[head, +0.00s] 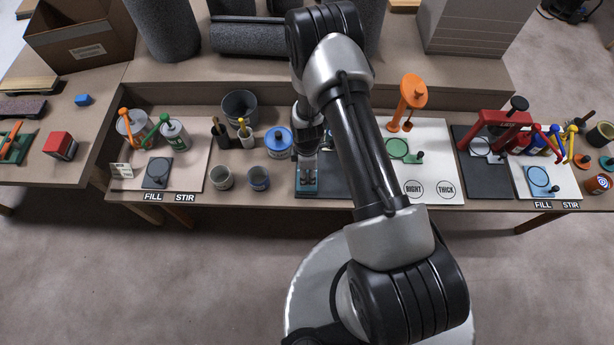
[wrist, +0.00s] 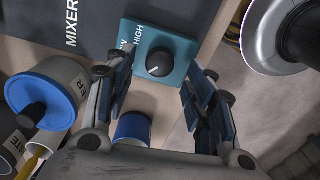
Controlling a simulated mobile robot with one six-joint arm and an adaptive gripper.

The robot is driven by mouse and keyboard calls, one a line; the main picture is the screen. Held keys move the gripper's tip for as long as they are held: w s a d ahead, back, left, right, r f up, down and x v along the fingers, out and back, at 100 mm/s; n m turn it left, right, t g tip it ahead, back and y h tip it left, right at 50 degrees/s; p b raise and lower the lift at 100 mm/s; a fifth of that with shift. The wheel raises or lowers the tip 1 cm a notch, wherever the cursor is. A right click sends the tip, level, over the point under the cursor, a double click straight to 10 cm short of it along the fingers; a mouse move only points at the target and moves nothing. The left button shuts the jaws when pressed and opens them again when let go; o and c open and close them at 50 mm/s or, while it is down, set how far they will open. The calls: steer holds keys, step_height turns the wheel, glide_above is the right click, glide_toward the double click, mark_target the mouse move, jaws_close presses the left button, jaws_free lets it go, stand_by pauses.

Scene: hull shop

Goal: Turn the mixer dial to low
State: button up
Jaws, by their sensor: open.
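The mixer dial (wrist: 159,62) is a round black knob on a teal panel (wrist: 188,47) in the wrist view. A light mark shows on the dial's lower left side. The word HIGH is printed beside it; another label is partly hidden by a finger, and I cannot read LOW. The teal panel also shows in the head view (head: 307,188), at the front of the mixer. My gripper (wrist: 158,78) is open and empty, its fingers on either side of the dial in the picture. No contact with the dial shows. In the head view my gripper (head: 308,140) is above the mixer, partly hidden by my arm.
A blue-lidded can (head: 278,141) stands left of the mixer. A white board (head: 440,165) with an orange press (head: 410,95) lies to the right.

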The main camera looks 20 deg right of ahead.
steer(key=shift+f, duration=1.4)
steer(key=c, duration=1.1)
steer(key=shift+b, duration=0.3)
